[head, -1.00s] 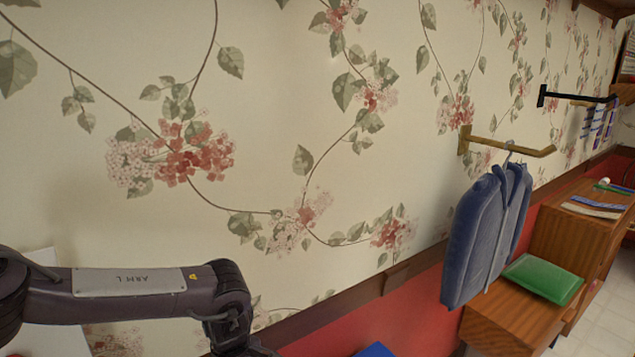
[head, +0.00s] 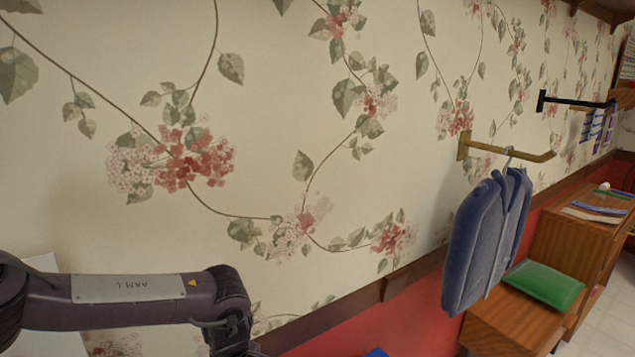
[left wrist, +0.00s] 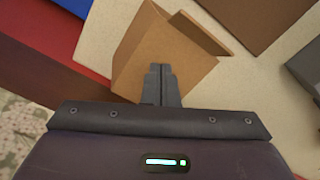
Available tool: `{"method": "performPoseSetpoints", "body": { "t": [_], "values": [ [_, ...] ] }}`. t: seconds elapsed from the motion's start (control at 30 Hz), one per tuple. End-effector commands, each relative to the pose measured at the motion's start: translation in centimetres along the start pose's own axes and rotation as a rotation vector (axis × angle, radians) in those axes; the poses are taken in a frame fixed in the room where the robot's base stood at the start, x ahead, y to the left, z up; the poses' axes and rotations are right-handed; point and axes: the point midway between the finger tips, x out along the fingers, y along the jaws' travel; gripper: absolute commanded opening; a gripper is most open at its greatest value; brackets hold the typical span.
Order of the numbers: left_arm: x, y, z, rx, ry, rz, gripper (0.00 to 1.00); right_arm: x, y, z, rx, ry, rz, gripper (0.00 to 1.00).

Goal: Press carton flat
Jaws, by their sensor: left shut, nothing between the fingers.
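A brown cardboard carton (left wrist: 190,60) shows in the left wrist view, ahead of my left gripper. Flap-like panels stand at its upper left and along its right side. My left gripper (left wrist: 161,70) is shut and empty, its fingertips over the carton's near part; I cannot tell whether they touch it. The carton is not in the head view. There, my left arm comes in from the left and its gripper is out of frame. My right gripper is in neither view.
A blue item (left wrist: 75,5), a dark brown surface (left wrist: 262,20) and a grey object (left wrist: 305,70) surround the carton. In the head view, a blue garment (head: 482,245) hangs from a wall hook, near a green cushion-like item (head: 543,284) on wooden furniture.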

Motion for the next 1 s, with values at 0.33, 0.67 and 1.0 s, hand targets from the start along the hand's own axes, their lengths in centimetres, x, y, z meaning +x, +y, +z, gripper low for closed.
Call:
{"method": "performPoseSetpoints", "body": {
  "t": [0.33, 0.67, 1.0],
  "values": [
    [0.0, 0.0, 0.0, 0.0, 0.0, 0.0, 0.0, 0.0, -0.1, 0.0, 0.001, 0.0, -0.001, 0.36],
    [0.7, 0.0, 0.0, 0.0, 0.0, 0.0, 0.0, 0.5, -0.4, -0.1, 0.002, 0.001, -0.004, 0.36],
    [1.6, 0.0, 0.0, 0.0, 0.0, 0.001, 0.0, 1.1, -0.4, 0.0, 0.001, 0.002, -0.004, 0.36]
  ]
}}
